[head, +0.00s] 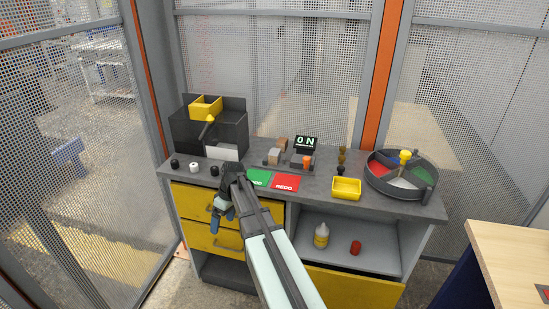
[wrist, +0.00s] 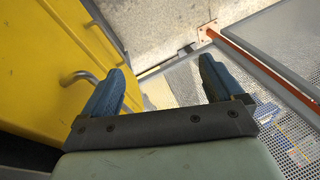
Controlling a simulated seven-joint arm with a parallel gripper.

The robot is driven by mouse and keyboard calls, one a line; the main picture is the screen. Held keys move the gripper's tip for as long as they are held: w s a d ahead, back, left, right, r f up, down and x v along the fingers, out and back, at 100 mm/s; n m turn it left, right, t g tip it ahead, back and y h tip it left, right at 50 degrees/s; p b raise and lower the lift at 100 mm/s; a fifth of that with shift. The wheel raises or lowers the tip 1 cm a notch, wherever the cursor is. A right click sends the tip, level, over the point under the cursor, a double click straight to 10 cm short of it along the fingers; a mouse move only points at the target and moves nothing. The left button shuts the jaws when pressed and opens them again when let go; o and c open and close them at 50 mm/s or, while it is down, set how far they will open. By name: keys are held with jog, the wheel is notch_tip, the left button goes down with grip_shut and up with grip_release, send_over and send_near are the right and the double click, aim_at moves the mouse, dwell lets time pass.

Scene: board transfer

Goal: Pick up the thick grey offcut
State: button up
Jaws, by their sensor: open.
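My gripper (head: 221,218) is open and empty in front of the bench's yellow drawers. In the wrist view its two blue fingers (wrist: 160,82) stand wide apart with only floor and mesh fence beyond them. A small greyish block (head: 273,157) stands on a low dark rack on the bench top, next to a brown block (head: 282,143). It may be the thick grey offcut, but it is too small to be sure. My gripper is well apart from it, lower and to the left.
The bench top holds a dark bin unit (head: 231,128), green (head: 259,177) and red (head: 286,182) cards, a yellow tray (head: 346,188) and a round divided tray (head: 425,174). Yellow drawers with handles (wrist: 83,77) are close on the left in the wrist view. Mesh fencing surrounds the bench.

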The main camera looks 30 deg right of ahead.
jog(key=w+d+r+n+t, duration=0.1)
jog(key=w+d+r+n, duration=0.15)
jog(key=r, duration=0.75)
jog(key=w+d+r+n+t, duration=0.1)
jog(key=w+d+r, duration=0.25)
jog(key=r, duration=0.75)
jog(key=m+h, duration=0.1)
jog(key=h, duration=0.1)
send_near(275, 152)
jog(key=shift+g, duration=0.4)
jog(key=f, duration=0.2)
jog(key=w+f, duration=0.1)
jog(key=f, duration=0.1)
jog(key=shift+a+f, duration=0.1)
jog(key=shift+a, duration=0.3)
jog(key=shift+w+a+f, duration=0.1)
jog(key=shift+w+f, duration=0.05)
jog(key=shift+f, duration=0.9)
jog(key=shift+w+a+f, duration=0.1)
jog(key=shift+w+f, duration=0.05)
jog(key=shift+f, duration=0.85)
jog(key=shift+w+f, duration=0.15)
jog(key=shift+f, duration=0.9)
